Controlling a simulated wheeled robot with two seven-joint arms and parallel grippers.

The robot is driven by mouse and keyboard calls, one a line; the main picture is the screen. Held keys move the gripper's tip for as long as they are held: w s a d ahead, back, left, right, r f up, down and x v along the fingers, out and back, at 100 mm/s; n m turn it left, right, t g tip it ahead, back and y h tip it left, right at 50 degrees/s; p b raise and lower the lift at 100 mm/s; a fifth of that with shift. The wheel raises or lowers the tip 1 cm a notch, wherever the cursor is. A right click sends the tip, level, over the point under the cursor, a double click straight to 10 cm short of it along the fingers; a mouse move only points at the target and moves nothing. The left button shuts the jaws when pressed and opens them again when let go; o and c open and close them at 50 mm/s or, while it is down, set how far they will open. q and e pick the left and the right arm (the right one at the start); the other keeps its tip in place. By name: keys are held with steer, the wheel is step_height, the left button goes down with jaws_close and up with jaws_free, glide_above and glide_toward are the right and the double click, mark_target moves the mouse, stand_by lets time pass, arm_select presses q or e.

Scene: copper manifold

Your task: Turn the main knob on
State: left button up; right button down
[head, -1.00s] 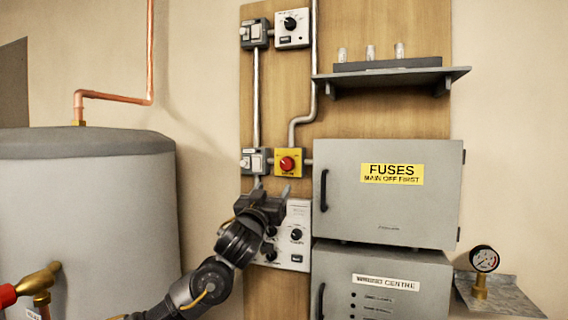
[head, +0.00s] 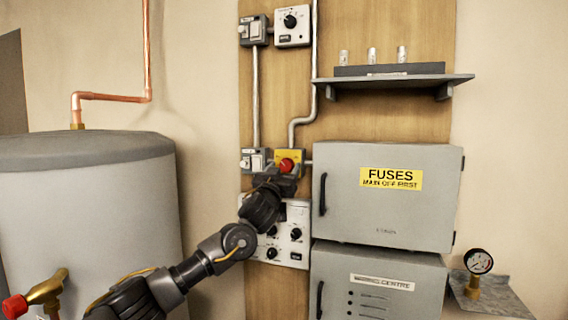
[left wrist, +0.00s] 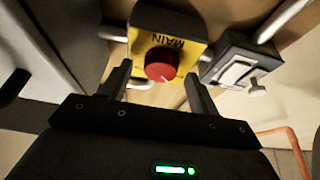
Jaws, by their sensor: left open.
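The main knob (head: 287,165) is red and sits on a yellow plate (head: 282,155) on the wooden board. In the left wrist view the red knob (left wrist: 160,64) shows between my finger lines, on the yellow plate marked MAIN (left wrist: 181,50). My left gripper (head: 280,176) is just below the knob in the head view. In the left wrist view its two fingers (left wrist: 157,82) are apart, one to each side of the knob, with nothing held. I cannot tell whether they touch it. The gripper hides the plate's lower part in the head view. My right gripper is not in view.
A grey switch box (head: 254,160) is left of the yellow plate. The grey fuse box (head: 388,220) stands close on the right. A panel with black knobs (head: 296,220) is below, partly behind my arm. A shelf (head: 395,83) with fuses is above right.

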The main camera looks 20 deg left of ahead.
arm_select(q)
steer(key=shift+w, duration=0.2)
steer(key=c, duration=1)
steer(key=shift+o, duration=0.2)
